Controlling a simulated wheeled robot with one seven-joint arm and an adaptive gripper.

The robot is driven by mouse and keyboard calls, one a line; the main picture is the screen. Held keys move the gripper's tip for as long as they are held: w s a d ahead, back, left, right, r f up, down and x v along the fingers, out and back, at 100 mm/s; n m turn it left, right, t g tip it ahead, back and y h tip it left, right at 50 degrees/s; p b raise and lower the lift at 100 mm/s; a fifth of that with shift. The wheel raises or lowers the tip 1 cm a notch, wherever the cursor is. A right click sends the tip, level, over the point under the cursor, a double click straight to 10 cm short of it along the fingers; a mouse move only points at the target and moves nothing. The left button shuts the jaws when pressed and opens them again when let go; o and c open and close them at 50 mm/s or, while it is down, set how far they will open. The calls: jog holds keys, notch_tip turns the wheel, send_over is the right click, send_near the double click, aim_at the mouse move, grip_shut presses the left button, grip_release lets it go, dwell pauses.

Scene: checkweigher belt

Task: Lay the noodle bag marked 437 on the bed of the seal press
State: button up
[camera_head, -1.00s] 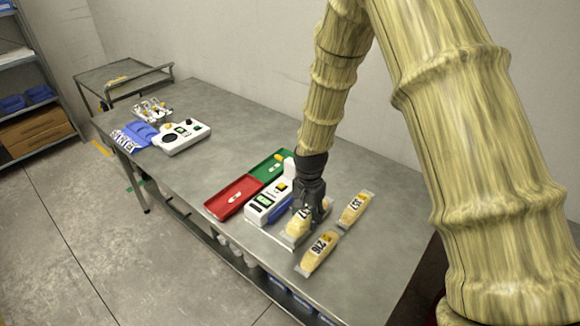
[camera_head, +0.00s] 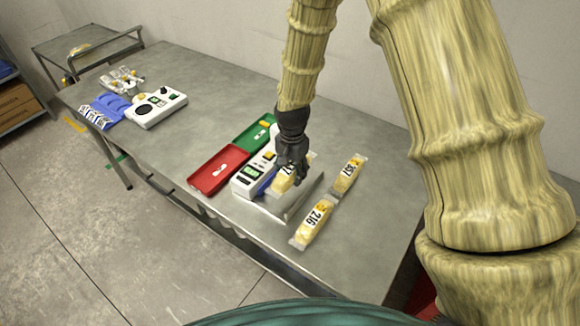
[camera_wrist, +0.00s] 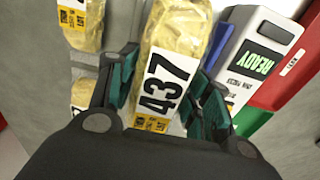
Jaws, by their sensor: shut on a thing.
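The noodle bag marked 437 (camera_wrist: 176,55) is yellow with a white number label, between my gripper's fingers in the wrist view. In the head view the bag (camera_head: 283,182) shows below my gripper (camera_head: 290,172), which is shut on it. The bag appears to be above a bare steel plate (camera_head: 300,204) beside a white unit (camera_head: 246,183) with a green display. That display reads READY in the wrist view (camera_wrist: 262,58). I cannot tell for certain which machine is the seal press; another white unit (camera_head: 157,107) with a black disc stands farther left.
Noodle bags 216 (camera_head: 313,222) and 357 (camera_head: 348,174) lie right of the plate. A blue holder (camera_head: 104,106) stands far left. The table's middle (camera_head: 200,128) is clear.

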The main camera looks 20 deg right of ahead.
jog(key=w+f, duration=0.1)
jog(key=f, duration=0.1)
jog(key=w+f+b, duration=0.1)
jog(key=w+f, duration=0.1)
jog(key=f, duration=0.1)
jog(key=shift+w+f+b, duration=0.3)
jog(key=shift+f+b, duration=0.05)
jog(key=shift+s+f+b, duration=0.3)
jog(key=shift+f, duration=0.2)
jog(key=shift+s, duration=0.7)
jog(key=shift+w+f, duration=0.65)
jog(key=shift+f, duration=0.05)
jog(key=shift+c, duration=0.4)
jog(key=shift+s+r, duration=0.3)
jog(key=shift+s, duration=0.05)
jog(key=shift+c, duration=0.2)
jog(key=o, duration=1.4)
jog(key=shift+w+f, duration=0.2)
jog(key=shift+s+r, duration=0.1)
jog(key=shift+r, duration=0.05)
